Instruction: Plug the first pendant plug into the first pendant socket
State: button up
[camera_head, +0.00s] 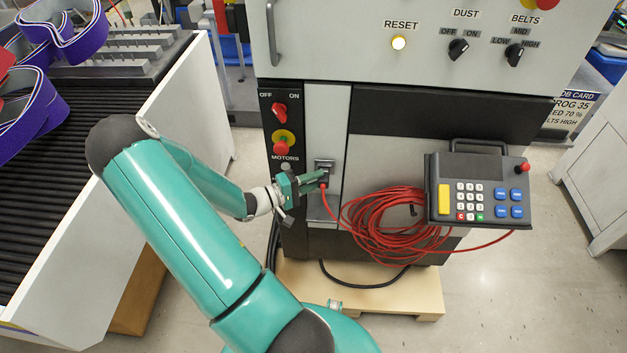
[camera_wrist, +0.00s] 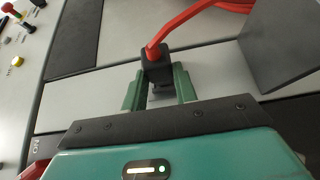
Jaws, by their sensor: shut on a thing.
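My gripper (camera_head: 312,182) is at the grey panel on the machine's front, its green fingers pointing right. In the wrist view my gripper (camera_wrist: 160,88) is shut on a black plug (camera_wrist: 157,66) with a red cable leaving it. The plug (camera_head: 323,184) shows only in part in the head view, with the red cable hanging below it. The socket (camera_head: 325,164) looks like a dark fitting on the grey panel right by the fingertips. My fingers and the plug hide most of it, and I cannot tell whether the plug is seated in it.
The coiled red cable (camera_head: 385,225) hangs on the machine front to the right. The pendant (camera_head: 480,190) with keypad is beside it. A red switch (camera_head: 280,112) and a red motor knob (camera_head: 282,146) are close above my gripper. A conveyor (camera_head: 60,180) stands at left.

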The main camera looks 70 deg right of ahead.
jog(key=shift+d, duration=0.4)
dwell(0.5)
jog(key=o, duration=1)
jog(key=shift+w, duration=0.15)
jog(key=v, duration=1.3)
jog(key=shift+w+a, duration=0.3)
